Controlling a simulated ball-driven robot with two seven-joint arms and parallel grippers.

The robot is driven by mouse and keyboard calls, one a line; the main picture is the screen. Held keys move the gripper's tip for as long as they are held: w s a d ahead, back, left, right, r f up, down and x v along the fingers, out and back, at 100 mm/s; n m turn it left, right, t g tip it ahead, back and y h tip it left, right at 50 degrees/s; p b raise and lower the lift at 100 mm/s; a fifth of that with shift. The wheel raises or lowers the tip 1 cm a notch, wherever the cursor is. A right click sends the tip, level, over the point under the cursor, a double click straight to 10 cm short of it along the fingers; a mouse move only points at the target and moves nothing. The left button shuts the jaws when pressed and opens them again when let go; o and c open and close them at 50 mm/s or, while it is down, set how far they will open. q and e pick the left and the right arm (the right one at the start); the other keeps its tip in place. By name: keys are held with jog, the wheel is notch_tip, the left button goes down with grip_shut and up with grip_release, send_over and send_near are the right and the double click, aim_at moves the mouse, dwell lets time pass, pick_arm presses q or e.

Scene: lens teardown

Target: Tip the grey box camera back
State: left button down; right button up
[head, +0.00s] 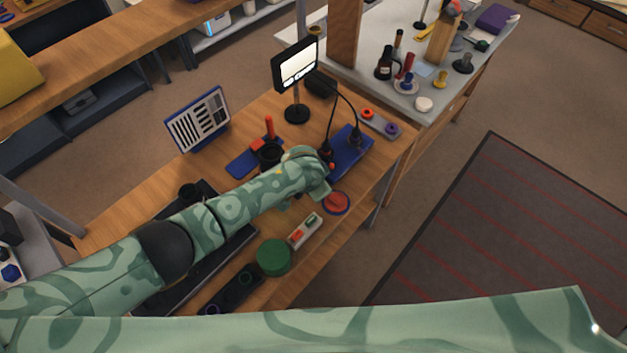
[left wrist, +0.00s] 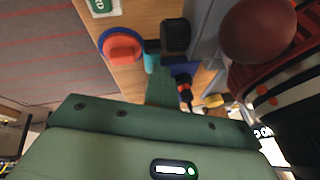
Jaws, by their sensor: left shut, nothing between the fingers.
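I cannot pick out a grey box camera with certainty in either view. A dark box (head: 321,83) stands behind the lit screen at the bench's far edge, with black cables running from it to the blue pad (head: 352,153). My left gripper (head: 318,186) is over the bench, between that pad and the red disc with a blue rim (head: 337,203). It is shut with nothing in it; my own arm partly hides its fingers. In the left wrist view the red disc (left wrist: 122,48) lies at upper left, and a dark red rounded thing (left wrist: 258,30) is close at upper right. My right gripper is out of view.
A grey side table (head: 438,97) with bottles and small parts adjoins the bench. Floor is clear at right.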

pick_arm(q)
jog(key=shift+s+f, duration=0.5)
jog(key=shift+f, duration=0.05)
jog(key=w+p+v, duration=0.1)
jog(key=p+v, duration=0.7)
jog(key=v, duration=0.9)
jog(key=shift+r, duration=0.2)
